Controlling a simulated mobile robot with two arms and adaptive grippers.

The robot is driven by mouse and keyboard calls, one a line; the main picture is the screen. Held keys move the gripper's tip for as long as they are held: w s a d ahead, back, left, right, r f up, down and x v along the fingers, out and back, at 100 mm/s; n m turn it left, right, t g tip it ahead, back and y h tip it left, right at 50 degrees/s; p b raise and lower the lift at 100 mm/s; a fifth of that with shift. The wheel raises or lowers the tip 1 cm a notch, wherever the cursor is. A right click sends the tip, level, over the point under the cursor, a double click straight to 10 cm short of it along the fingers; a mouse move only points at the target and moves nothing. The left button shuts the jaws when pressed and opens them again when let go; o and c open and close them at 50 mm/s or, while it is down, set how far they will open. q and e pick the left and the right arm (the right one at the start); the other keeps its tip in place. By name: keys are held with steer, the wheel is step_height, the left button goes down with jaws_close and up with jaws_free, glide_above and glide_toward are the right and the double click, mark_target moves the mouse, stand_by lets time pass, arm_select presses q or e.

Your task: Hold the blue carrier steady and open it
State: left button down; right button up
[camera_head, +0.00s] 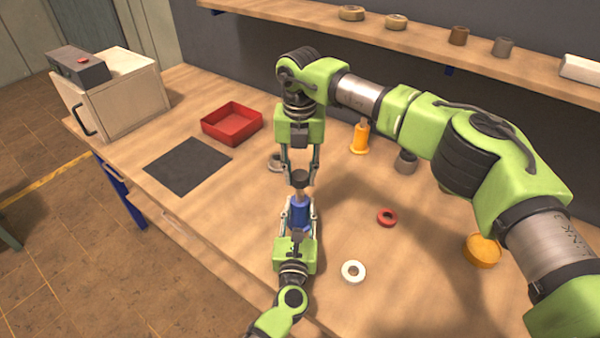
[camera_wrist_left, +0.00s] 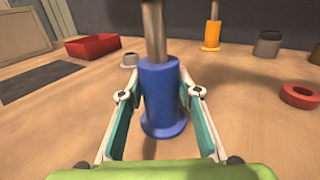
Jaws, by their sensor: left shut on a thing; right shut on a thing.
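The blue carrier (camera_head: 299,218) is an upright blue cylinder with a wide foot and a metal stem on top. It also shows in the left wrist view (camera_wrist_left: 160,92). My left gripper (camera_head: 300,208) is shut on its blue body, one finger on each side. My right gripper (camera_head: 300,179) points down from above and is shut on the dark cap (camera_head: 300,176) at the top of the stem. In the left wrist view the stem (camera_wrist_left: 154,30) runs out of the top edge, so the cap is hidden there. I cannot tell whether the foot touches the table.
A red tray (camera_head: 232,133) and a dark mat (camera_head: 188,165) lie to the left. A yellow carrier (camera_head: 360,138), a grey pot (camera_head: 405,163), a red ring (camera_head: 387,217), a white ring (camera_head: 353,271) and a yellow round piece (camera_head: 482,251) stand or lie to the right.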

steer(key=n, duration=0.3)
steer(key=shift+n, duration=0.4)
steer(key=n, duration=0.9)
steer(key=shift+r, duration=0.1)
steer(key=n, duration=0.3)
steer(key=shift+n, duration=0.4)
steer(key=n, duration=1.2)
steer(key=shift+n, duration=0.3)
steer(key=n, duration=0.4)
steer(key=shift+n, duration=0.3)
